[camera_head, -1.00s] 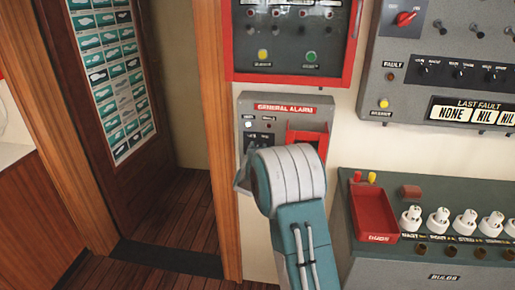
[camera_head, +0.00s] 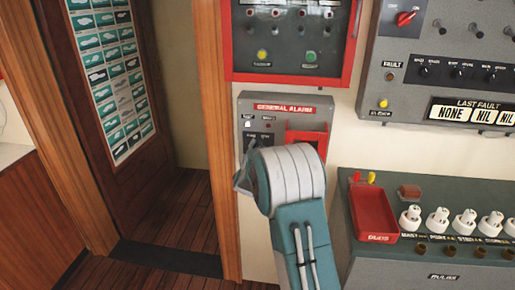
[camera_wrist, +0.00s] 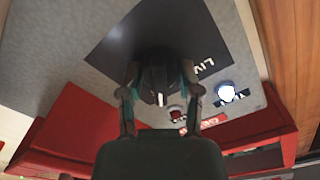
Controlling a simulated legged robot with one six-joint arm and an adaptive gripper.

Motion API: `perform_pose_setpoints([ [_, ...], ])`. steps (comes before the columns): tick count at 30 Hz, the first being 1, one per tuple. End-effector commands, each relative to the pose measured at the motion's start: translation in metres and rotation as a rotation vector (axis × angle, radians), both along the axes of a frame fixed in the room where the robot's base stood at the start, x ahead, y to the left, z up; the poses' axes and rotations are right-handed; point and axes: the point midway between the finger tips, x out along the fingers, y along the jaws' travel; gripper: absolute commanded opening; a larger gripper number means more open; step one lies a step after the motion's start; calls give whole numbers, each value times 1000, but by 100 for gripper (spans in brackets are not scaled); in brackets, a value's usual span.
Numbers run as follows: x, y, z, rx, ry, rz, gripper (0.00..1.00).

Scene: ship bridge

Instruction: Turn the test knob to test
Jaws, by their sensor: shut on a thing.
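The general alarm panel (camera_head: 285,108) is a grey box on the wall with a red label. In the head view my arm hides its lower part and the test knob. In the wrist view the panel (camera_wrist: 60,65) appears upside down and close. The test knob (camera_wrist: 158,82) is black with a white pointer mark, on a dark plate (camera_wrist: 110,45) where the letters "LIV" show. My gripper (camera_wrist: 160,78) has a finger on each side of the knob and is shut on it. A white lamp (camera_wrist: 230,93) is lit beside the plate, near a small red lamp (camera_wrist: 177,114).
A red-framed panel (camera_head: 290,75) hangs just above. A grey fault panel (camera_head: 445,60) is at upper right. A bulb-test box (camera_head: 450,195) with a red tray (camera_head: 373,212) juts out at lower right. A wooden door frame (camera_head: 222,140) stands close on the left.

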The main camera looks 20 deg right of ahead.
Motion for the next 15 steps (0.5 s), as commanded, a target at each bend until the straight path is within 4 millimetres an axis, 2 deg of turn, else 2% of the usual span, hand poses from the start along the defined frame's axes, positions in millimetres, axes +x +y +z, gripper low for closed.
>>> perform_pose_setpoints([
  [9, 0, 1, -4, 4, 7, 2, 0],
  [10, 0, 1, -4, 4, 7, 2, 58],
  [11, 0, 1, -4, 4, 7, 2, 71],
  [12, 0, 1, -3, 3, 7, 2, 78],
  [15, 0, 1, -2, 2, 5, 1, 78],
])
